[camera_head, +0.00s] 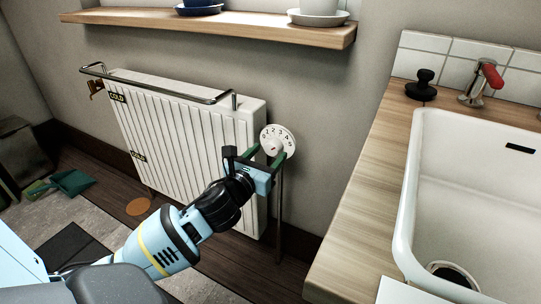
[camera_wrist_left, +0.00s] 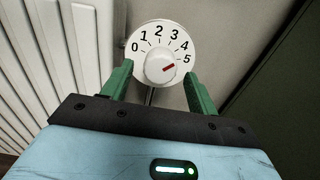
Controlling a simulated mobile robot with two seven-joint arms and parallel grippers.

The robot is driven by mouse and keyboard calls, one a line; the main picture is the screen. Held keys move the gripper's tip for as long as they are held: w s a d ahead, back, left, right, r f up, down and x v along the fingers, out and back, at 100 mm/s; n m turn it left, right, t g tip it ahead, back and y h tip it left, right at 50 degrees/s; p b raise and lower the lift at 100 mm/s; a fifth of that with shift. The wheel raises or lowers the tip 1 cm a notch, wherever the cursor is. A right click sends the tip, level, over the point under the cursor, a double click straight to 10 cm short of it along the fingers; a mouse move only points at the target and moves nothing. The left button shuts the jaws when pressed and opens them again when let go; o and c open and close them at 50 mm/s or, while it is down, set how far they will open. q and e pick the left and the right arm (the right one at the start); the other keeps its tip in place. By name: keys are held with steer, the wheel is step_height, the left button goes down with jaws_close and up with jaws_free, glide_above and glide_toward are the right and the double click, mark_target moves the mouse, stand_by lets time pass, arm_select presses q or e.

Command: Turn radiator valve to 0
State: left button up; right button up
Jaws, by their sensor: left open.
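The radiator valve (camera_head: 279,141) is a white round dial at the right end of the white radiator (camera_head: 188,150). In the left wrist view the dial (camera_wrist_left: 145,33) carries numbers from 0 to 5. Its raised centre knob (camera_wrist_left: 156,70) has a red mark pointing right, towards 5. My left gripper (camera_head: 268,154) is open, its green fingers reaching up to the dial. In the left wrist view its fingertips (camera_wrist_left: 158,72) stand on either side of the knob, with a gap on each side. Whether they are level with it in depth is unclear. My right gripper is not in view.
A metal rail (camera_head: 165,87) runs along the radiator top. A wooden shelf (camera_head: 215,27) with crockery hangs above. A wooden counter (camera_head: 368,170) with a white sink (camera_head: 408,205) stands at the right. A green dustpan (camera_head: 72,181) lies on the floor at the left.

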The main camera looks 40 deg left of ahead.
arm_select(q)
steer(key=shift+x, duration=0.8)
steer(key=c, duration=1)
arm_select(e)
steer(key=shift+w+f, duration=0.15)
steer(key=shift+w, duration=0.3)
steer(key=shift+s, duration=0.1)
